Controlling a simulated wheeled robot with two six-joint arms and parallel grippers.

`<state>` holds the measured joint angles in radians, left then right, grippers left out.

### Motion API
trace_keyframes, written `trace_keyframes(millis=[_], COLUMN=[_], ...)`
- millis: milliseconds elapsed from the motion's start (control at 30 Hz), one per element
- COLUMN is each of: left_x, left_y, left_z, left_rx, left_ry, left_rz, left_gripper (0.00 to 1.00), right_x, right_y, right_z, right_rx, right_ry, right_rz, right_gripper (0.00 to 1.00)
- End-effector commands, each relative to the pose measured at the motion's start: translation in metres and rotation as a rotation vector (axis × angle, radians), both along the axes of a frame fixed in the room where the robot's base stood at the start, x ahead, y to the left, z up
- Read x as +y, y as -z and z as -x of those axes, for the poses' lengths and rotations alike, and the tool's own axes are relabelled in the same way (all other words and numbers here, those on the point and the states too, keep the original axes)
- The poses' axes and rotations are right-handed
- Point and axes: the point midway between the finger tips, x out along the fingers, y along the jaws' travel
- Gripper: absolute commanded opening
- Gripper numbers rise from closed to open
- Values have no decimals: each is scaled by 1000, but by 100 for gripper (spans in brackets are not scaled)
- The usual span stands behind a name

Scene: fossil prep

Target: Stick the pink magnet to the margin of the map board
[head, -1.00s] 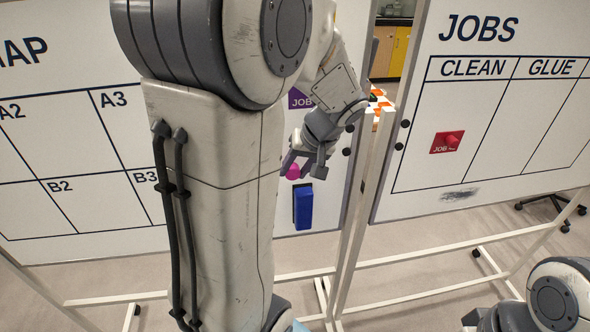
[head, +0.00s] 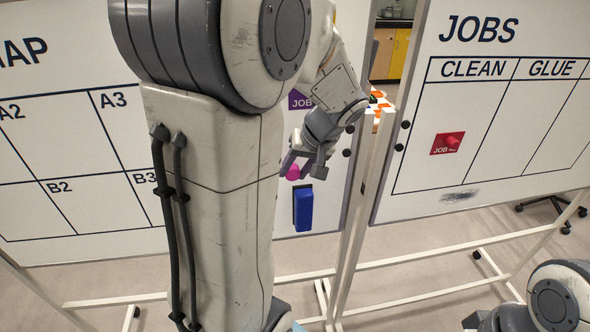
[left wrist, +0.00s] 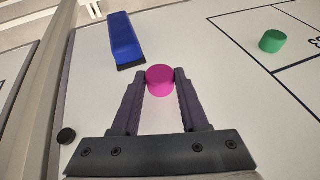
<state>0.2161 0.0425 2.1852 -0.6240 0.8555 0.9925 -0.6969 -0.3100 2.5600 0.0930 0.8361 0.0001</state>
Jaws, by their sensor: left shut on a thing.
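The pink magnet (head: 293,173) is a short round piece at the right margin of the map board (head: 120,132), just above a blue eraser. My left gripper (head: 303,166) is shut on it. In the left wrist view the magnet (left wrist: 160,80) sits between the two fingertips (left wrist: 160,88), in front of the white board surface (left wrist: 225,105), outside the ruled grid. I cannot tell whether its back touches the board. My arm hides part of the grid.
The blue eraser (head: 303,208) is on the margin close below the magnet. A purple card (head: 300,100) is above the gripper. A green magnet (left wrist: 272,41) is on the grid. The jobs board (head: 420,205) stands to the right with a red card (head: 440,146).

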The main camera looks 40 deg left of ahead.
Motion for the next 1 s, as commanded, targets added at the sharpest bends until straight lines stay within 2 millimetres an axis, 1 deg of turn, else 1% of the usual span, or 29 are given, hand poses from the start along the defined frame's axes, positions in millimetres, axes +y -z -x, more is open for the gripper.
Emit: trace_keyframes(millis=[733, 1000], left_x=[11, 11], left_y=[0, 0], left_z=[-10, -10], left_rx=[0, 0], left_ry=[0, 0], left_rz=[0, 0], left_gripper=[17, 17], right_x=[0, 0], right_y=[-1, -1], right_z=[0, 0], right_rx=[0, 0], right_ry=[0, 0], right_rz=[0, 0], right_gripper=[50, 50])
